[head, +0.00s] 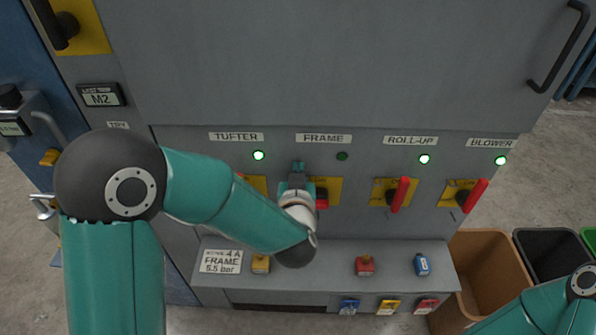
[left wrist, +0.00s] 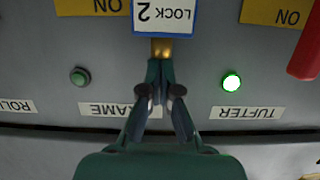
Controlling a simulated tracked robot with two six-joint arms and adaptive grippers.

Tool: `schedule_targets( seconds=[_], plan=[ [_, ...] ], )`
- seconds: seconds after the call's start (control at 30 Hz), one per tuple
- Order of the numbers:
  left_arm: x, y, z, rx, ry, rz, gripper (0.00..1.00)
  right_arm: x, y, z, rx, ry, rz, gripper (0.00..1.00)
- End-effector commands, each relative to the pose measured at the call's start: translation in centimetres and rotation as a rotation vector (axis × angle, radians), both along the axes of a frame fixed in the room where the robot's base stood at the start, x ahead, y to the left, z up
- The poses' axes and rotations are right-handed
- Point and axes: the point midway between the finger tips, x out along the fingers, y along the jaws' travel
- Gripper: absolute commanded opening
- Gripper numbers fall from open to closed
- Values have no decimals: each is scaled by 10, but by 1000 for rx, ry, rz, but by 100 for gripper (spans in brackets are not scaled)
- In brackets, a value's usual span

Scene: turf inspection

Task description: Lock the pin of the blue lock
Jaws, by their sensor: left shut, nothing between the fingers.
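In the left wrist view, a blue-edged lock with a white label reading LOCK 2 (left wrist: 163,15) sits at the top. A brass pin (left wrist: 162,48) sticks out of it toward my fingers. My left gripper (left wrist: 160,66) is shut and empty, its fingertips at the pin's end; whether they touch it I cannot tell. In the head view my left gripper (head: 298,170) is in front of the FRAME switch, and my arm and gripper hide this lock. The FRAME switch's red handle (head: 321,197) shows only in part. My right gripper is out of view.
The FRAME lamp (head: 342,156) is dark; the TUFTER lamp (head: 258,155) is lit. Bins, one brown (head: 480,280), stand at the right.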

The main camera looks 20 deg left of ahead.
Motion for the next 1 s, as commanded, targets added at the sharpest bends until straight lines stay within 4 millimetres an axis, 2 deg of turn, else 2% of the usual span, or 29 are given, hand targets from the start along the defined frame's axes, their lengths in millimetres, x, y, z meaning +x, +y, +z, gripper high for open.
schedule_targets(
  seconds=[0.03, 0.47, 0.57, 0.77, 0.83, 1.0],
  plan=[
    [0, 0, -7, -2, 4, 0, 0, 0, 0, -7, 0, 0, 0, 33],
    [-2, 0, -6, -2, 16, -1, 0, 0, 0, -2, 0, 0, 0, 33],
    [-2, 0, 4, -2, 14, -1, 0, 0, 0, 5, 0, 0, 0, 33],
    [0, -1, 44, -1, -2, -2, 0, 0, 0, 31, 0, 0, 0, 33],
    [-14, -6, 39, -2, -3, -6, 0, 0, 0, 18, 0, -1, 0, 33],
    [-50, -16, 49, -1, -6, -6, 0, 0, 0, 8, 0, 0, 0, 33]
  ],
)
